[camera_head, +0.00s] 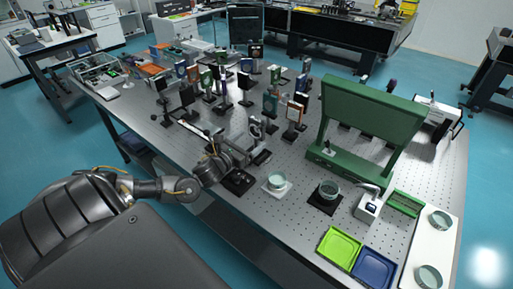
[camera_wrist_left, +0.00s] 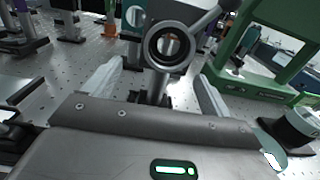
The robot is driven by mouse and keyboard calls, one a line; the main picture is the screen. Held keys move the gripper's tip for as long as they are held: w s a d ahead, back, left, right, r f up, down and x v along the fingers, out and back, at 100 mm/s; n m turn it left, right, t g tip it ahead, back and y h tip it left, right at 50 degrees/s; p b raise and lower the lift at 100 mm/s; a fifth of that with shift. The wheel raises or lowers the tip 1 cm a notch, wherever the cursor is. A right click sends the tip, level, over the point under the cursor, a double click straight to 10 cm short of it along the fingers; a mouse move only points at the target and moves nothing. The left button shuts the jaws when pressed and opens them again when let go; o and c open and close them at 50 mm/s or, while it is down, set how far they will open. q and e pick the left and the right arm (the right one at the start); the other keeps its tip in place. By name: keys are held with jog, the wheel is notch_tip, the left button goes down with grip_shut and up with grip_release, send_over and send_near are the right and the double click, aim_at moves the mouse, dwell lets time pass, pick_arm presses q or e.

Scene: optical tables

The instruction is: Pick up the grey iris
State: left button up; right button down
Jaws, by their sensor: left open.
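The grey iris (camera_wrist_left: 168,46) is a dark grey ring with a round hole and a side lever, upright on a post, at the top middle of the left wrist view. My left gripper (camera_wrist_left: 158,76) is open, with one pale finger on each side of the iris post below the ring. I cannot tell whether either finger touches it. In the head view my left gripper (camera_head: 234,159) is close to the iris, its fingers partly hidden. My right gripper is not in view.
Many mounted optics stand behind the iris on the perforated table (camera_head: 315,160). A large green frame (camera_head: 367,115) stands to the right. Glass dishes (camera_head: 277,182), a green tray (camera_head: 339,247) and a blue tray (camera_head: 374,268) lie along the front right.

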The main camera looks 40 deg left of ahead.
aim_at(255, 137)
pick_arm(q)
jog(key=shift+w, duration=0.2)
jog(key=shift+w+r, duration=0.2)
jog(key=shift+w, duration=0.05)
jog(key=w+p, duration=0.2)
jog(key=w, duration=0.1)
jog(key=shift+w+d, duration=0.15)
jog(key=shift+w, duration=0.25)
jog(key=shift+w+f, duration=0.1)
jog(key=shift+w, duration=0.35)
grip_shut()
